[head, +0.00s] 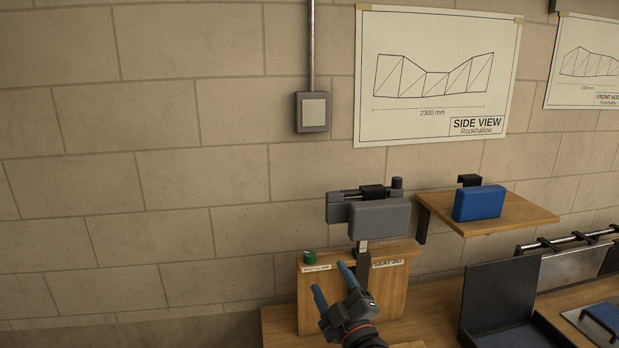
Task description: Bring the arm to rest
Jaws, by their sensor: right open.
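My right gripper (330,278) is in the lower middle of the head view, with its two blue fingers spread apart and nothing visible between them. It is in front of a wooden stand (398,292) with two labels on it. A grey block-shaped fixture (379,218) sits above the stand, up and to the right of the fingertips. A small green knob (310,257) is at the stand's top left, close to the fingers in the picture. I cannot tell whether the fingers touch the stand. My left gripper is not in view.
A wooden shelf (525,214) on the wall at the right holds a blue box (480,203). Below it stands a dark angled plate (487,296), with a blue-topped item (603,318) farther right. The block wall (130,180) at the left is bare.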

